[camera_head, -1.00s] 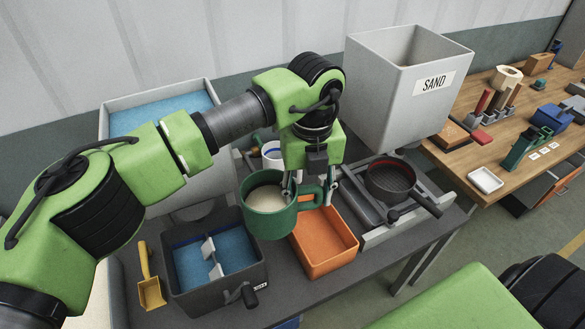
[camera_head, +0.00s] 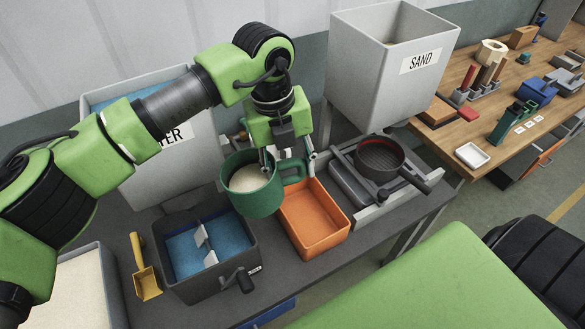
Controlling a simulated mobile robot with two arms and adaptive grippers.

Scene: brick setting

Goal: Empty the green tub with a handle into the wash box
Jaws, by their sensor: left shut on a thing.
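The green tub (camera_head: 254,203) with a side handle is nearly upright and holds pale sand-like material. My left gripper (camera_head: 288,167) is shut on the tub at its handle side and holds it up between the dark box and the orange tray. The dark grey box (camera_head: 232,277) with blue water, a divider with paddles and a crank stands just left of and below the tub; it appears to be the wash box. My right gripper is not in view; a green arm part of mine fills the lower right.
An orange tray (camera_head: 330,240) lies right of the tub. A sieve pan (camera_head: 381,161) sits on a grey frame. A yellow scoop (camera_head: 146,281) lies left of the box. Behind stand a water tank (camera_head: 193,170) and a sand bin (camera_head: 372,80). A wooden bench (camera_head: 467,130) stands right.

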